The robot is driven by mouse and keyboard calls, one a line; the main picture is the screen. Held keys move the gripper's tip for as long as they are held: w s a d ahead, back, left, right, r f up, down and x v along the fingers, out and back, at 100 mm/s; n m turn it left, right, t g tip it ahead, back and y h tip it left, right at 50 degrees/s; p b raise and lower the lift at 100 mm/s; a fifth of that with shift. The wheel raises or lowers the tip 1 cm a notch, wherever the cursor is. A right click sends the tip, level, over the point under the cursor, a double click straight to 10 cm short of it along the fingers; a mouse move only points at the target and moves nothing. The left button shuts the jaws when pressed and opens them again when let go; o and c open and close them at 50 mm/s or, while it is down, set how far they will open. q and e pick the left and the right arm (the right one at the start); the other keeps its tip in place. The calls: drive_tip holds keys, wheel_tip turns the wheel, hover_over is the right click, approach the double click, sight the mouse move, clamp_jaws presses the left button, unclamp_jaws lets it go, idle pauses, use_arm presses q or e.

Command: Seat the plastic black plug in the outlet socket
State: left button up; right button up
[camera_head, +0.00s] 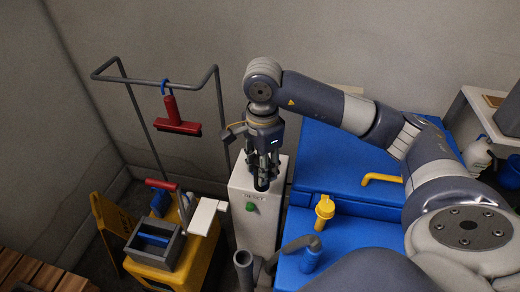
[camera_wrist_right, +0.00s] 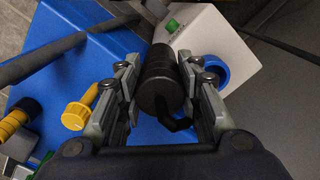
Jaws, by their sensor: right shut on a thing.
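My right gripper (camera_head: 263,172) points down over the top of a white box (camera_head: 255,225) with a green button. It is shut on the black plug (camera_head: 261,184), whose lower end shows below the fingers. In the right wrist view the plug (camera_wrist_right: 160,80) is a black cylinder between the fingers (camera_wrist_right: 160,92), with a black cable bending away near its base. A round blue socket (camera_wrist_right: 222,72) sits on the white box to the right of the plug, partly hidden by a finger. The plug looks beside it, apart; the height gap cannot be told. My left gripper is out of view.
A blue cabinet (camera_head: 322,155) with a yellow handle (camera_head: 382,179) stands right of the box. A yellow-topped valve (camera_head: 325,207) and grey pipe (camera_head: 243,262) are in front. A yellow mop cart (camera_head: 180,262) with a grey frame stands left.

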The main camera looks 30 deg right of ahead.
drive_tip(key=shift+w+d+f+p, duration=0.6)
drive_tip(key=shift+w+d+p, duration=0.2)
drive_tip(key=shift+w, duration=0.55)
drive_tip(key=shift+w+d+f+p, duration=0.55)
drive_tip(key=shift+w+d+p, duration=0.2)
drive_tip(key=shift+w, duration=0.6)
drive_tip(key=shift+w+d+f+p, duration=0.6)
drive_tip(key=shift+w+d+p, duration=0.2)
drive_tip(key=shift+w, duration=0.55)
drive_tip(key=shift+f, duration=0.5)
drive_tip(key=shift+f+b, duration=0.2)
drive_tip(key=shift+b, duration=0.1)
drive_tip(key=o, duration=1.1)
drive_tip(key=shift+r, duration=0.15)
